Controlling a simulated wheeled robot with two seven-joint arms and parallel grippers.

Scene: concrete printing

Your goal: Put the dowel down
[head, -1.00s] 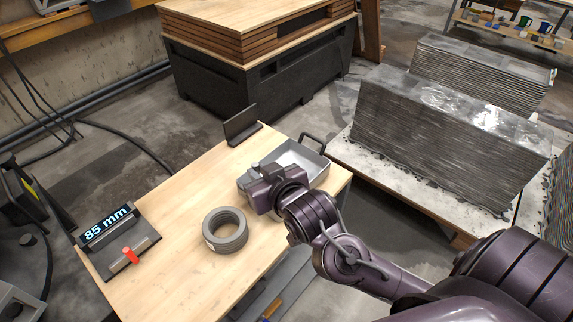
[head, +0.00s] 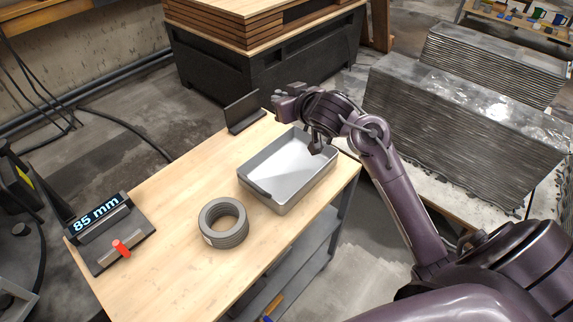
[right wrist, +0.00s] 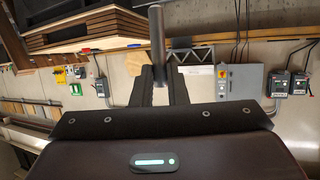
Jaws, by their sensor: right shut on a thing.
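The dowel (right wrist: 157,40) is a plain grey rod. In the right wrist view it stands upright between the dark fingers of my right gripper (right wrist: 158,82), which is shut on it. In the head view my right gripper (head: 283,101) is above the far end of the wooden table (head: 160,205), just right of a dark upright bracket (head: 242,112) and beyond the grey metal tray (head: 262,192). I cannot make out the dowel in the head view. My left gripper is not in view.
A ridged grey concrete ring (head: 208,232) lies on the table near the tray. A dark stand with an 85 mm display (head: 97,212) and a red peg (head: 121,247) is at the left. Bare table lies between them. Layered concrete blocks (head: 455,130) stand at the right.

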